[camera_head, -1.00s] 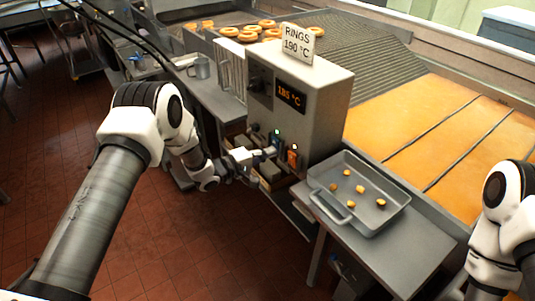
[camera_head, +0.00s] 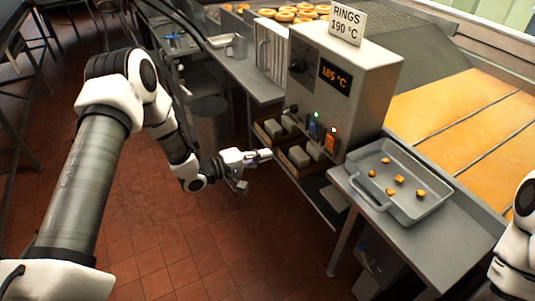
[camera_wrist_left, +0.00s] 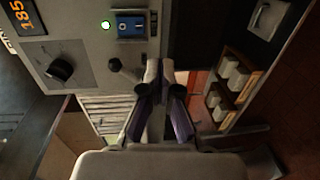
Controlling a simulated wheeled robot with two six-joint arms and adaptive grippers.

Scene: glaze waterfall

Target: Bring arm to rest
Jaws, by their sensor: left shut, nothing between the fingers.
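My left gripper (camera_head: 262,155) is shut and empty in the head view, held in the air in front of the fryer control box (camera_head: 368,75). In the left wrist view its fingers (camera_wrist_left: 158,75) are together, with the box's panel, a black knob (camera_wrist_left: 60,69) and a blue rocker switch (camera_wrist_left: 131,25) at the upper left. The panel display (camera_head: 335,77) reads 185 °C. A sign (camera_head: 346,22) on top reads RINGS 190 °C. Of my right arm, only a white link (camera_head: 515,255) shows at the right edge; its gripper is out of view.
A grey tray (camera_head: 433,208) with several small golden pieces lies on the side table right of the box. Wooden boxes with pale blocks (camera_head: 300,157) sit on a shelf below the panel. Fried rings (camera_head: 285,15) lie at the back.

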